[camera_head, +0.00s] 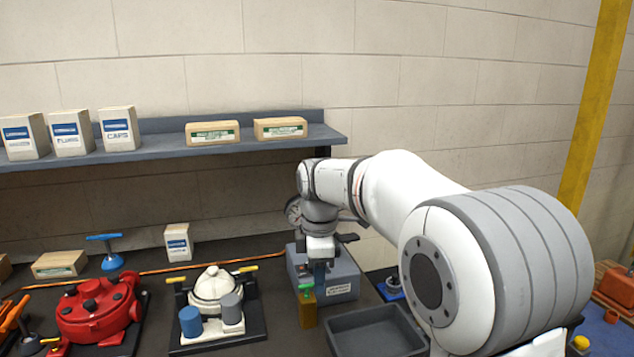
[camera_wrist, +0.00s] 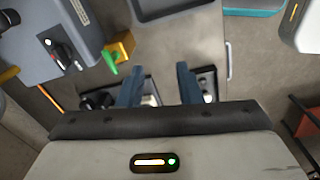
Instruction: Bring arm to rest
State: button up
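My arm reaches in from the right in the head view, and my gripper (camera_head: 318,275) points down in front of a grey box (camera_head: 345,277). In the wrist view my gripper (camera_wrist: 160,85) has its two blue fingers apart, with nothing seen between them. A red motor (camera_head: 95,315) sits on a dark plate at the left. A white motor (camera_head: 213,285) with a blue and a grey cylinder in front sits on another plate. A yellow block (camera_head: 307,312) with a green tag-like piece (camera_head: 305,288) stands beside the grey box; it also shows in the wrist view (camera_wrist: 124,46).
An empty-looking dark tray (camera_head: 375,335) lies right of the yellow block. A blue-handled tool (camera_head: 112,262) and cartons stand at the back. A wall shelf (camera_head: 170,150) with boxes runs above the bench. An orange cable (camera_head: 150,272) crosses the bench.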

jog(key=s+d+f+m+t, duration=0.1)
jog(key=s+d+m, duration=0.4)
jog(key=s, duration=0.3)
jog(key=s+d+f+m, duration=0.2)
jog(key=s+d+m, duration=0.2)
jog(key=s+m, duration=0.3)
jog(key=s+d+f+m+t, duration=0.1)
jog(key=s+d+f+m, duration=0.1)
jog(key=s+d+m, duration=0.3)
jog(key=s+m, duration=0.1)
jog(key=s, duration=0.3)
jog(key=shift+d+f+m+t, duration=0.25)
jog(key=shift+d+m+t, duration=0.05)
jog(key=shift+d+m, duration=0.1)
jog(key=shift+a, duration=0.1)
